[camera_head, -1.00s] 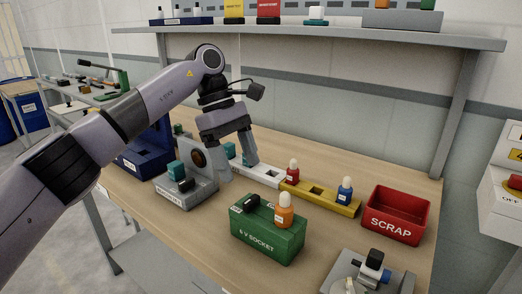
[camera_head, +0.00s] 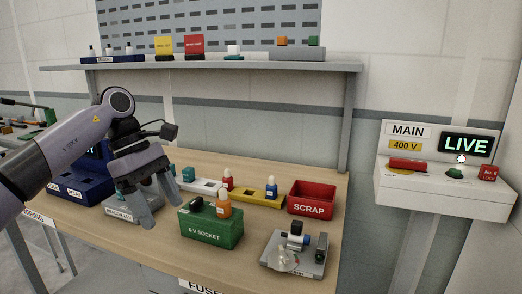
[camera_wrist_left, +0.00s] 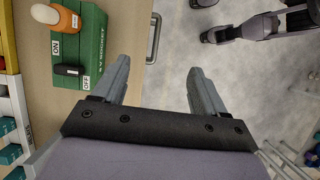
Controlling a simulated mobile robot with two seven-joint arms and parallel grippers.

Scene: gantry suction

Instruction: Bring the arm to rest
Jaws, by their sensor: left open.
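My left gripper (camera_head: 159,208) is open and empty in the head view. It hangs in front of the grey beacon box, near the bench's front edge, and partly hides that box. In the left wrist view the two fingers of my left gripper (camera_wrist_left: 160,90) are spread with nothing between them. Below them are the bench edge and the floor. The green socket box (camera_head: 212,228) with an orange-topped piece (camera_head: 224,205) stands to the right of the gripper. The box also shows at the upper left of the left wrist view (camera_wrist_left: 92,45). My right gripper is not in view.
The bench (camera_head: 262,255) also holds a yellow rack (camera_head: 252,195), a white rack (camera_head: 203,187), a red scrap bin (camera_head: 312,199), a grey fixture (camera_head: 300,262) and blue boxes (camera_head: 70,190). A shelf (camera_head: 215,67) runs above. A wall panel (camera_head: 440,180) reads LIVE.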

